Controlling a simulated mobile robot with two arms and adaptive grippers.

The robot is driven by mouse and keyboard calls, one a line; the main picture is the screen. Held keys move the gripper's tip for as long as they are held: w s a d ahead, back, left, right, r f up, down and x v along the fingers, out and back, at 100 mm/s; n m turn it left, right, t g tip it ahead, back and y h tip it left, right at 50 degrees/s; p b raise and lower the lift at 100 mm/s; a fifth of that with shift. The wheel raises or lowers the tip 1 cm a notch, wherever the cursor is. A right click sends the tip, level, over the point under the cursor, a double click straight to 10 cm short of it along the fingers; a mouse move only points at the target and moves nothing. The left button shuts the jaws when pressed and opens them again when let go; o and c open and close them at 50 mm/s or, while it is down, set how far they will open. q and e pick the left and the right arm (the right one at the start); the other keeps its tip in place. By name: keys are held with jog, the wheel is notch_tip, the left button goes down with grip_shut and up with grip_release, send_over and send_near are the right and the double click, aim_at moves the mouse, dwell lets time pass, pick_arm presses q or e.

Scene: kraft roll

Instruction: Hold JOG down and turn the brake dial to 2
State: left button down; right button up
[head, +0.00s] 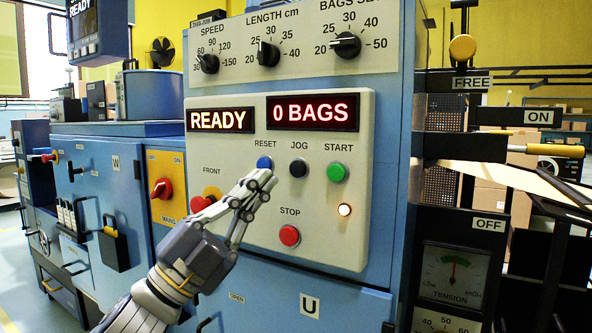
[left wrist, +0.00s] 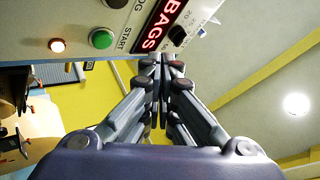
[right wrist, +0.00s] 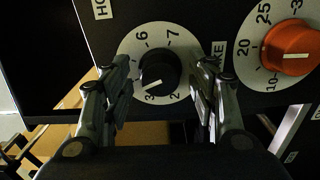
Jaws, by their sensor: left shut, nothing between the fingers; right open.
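The JOG button (head: 298,168) is black and sits between the blue RESET button (head: 264,164) and the green START button (head: 338,172) on the pale control panel. My left gripper (head: 262,182) is shut and empty. In the head view its tips show just below and left of JOG; I cannot make out any contact with the button. The brake dial (right wrist: 160,71) is a black knob on a white numbered disc; its white mark points toward 3. My right gripper (right wrist: 160,80) is open, with one finger on each side of the knob. It is not in the head view.
A red STOP button (head: 289,235) and a lit lamp (head: 344,210) sit lower on the panel. The displays read READY (head: 220,120) and 0 BAGS (head: 312,112). An orange knob (right wrist: 290,46) is right of the brake dial.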

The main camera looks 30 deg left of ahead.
aim_at(298, 169)
pick_arm(q)
jog(key=shift+w, duration=4.05)
jog(key=shift+w, duration=0.15)
jog(key=shift+w, duration=0.25)
